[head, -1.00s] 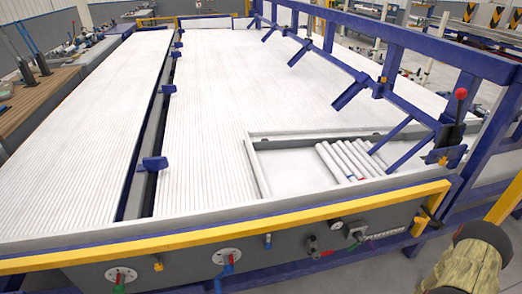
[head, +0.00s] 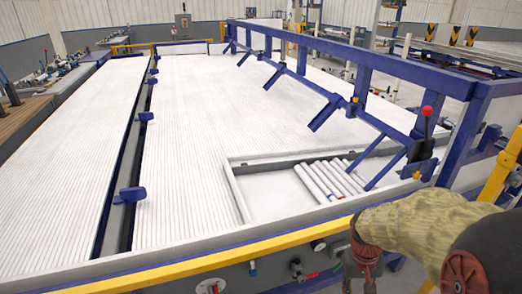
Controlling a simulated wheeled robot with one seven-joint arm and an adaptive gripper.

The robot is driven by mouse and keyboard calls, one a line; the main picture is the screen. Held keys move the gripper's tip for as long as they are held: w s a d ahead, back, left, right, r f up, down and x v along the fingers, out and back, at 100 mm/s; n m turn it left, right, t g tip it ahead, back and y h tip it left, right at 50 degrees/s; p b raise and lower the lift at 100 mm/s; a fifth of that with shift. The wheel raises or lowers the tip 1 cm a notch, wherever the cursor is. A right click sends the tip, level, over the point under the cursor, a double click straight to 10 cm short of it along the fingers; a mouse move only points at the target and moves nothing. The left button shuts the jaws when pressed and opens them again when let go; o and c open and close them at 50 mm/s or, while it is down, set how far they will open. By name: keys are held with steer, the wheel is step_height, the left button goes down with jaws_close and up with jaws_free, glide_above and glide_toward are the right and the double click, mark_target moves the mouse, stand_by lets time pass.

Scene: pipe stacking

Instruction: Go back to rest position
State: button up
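My gripper (head: 362,284) hangs at the bottom right of the head view, in front of the yellow front rail and outside the table. Its fingers are dark and partly cut off by the lower edge, so their opening is hard to judge. My arm, in a yellowish-green sleeve, reaches in from the right edge. Several white pipes (head: 330,178) lie side by side in the shallow tray (head: 236,192) at the table's front right corner. My gripper is apart from them.
The large white ribbed table (head: 220,110) fills the middle. A blue frame (head: 350,75) with slanted arms runs along its right side. A lever with a red knob (head: 427,111) stands near the front right corner. A yellow rail (head: 180,262) edges the front.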

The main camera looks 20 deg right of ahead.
steer(key=s+a+r+n+t+y+p, duration=0.1)
steer(key=a+r+n+t, duration=0.3)
steer(key=a+r, duration=1.5)
steer(key=shift+s+a+r+n+t, duration=0.35)
steer(key=shift+s+t, duration=0.25)
steer(key=shift+t, duration=0.6)
steer(key=shift+d, duration=0.2)
